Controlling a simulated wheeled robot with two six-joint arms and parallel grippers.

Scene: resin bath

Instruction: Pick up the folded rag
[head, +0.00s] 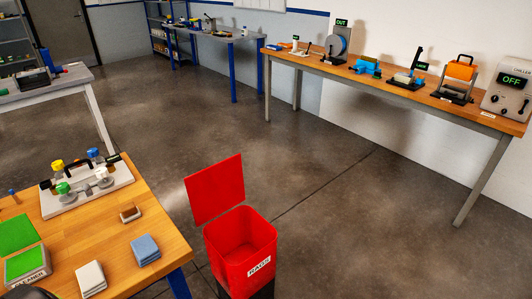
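A folded blue cloth (145,250) lies flat near the right edge of the wooden table (165,218) at the lower left. A folded white cloth (90,278) lies to its left, nearer the front. Either could be the folded rag; I cannot tell which. Neither cloth is held. Neither of my grippers can be made out. A dark shape at the bottom left edge is too cut off to identify.
A red bin (240,250) labelled RAGS stands open on the floor right of the table. A brown and white block (130,214), a tray of coloured-capped bottles (88,190) and a green-topped box (26,264) share the table. A long bench (390,88) with devices stands at the back right.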

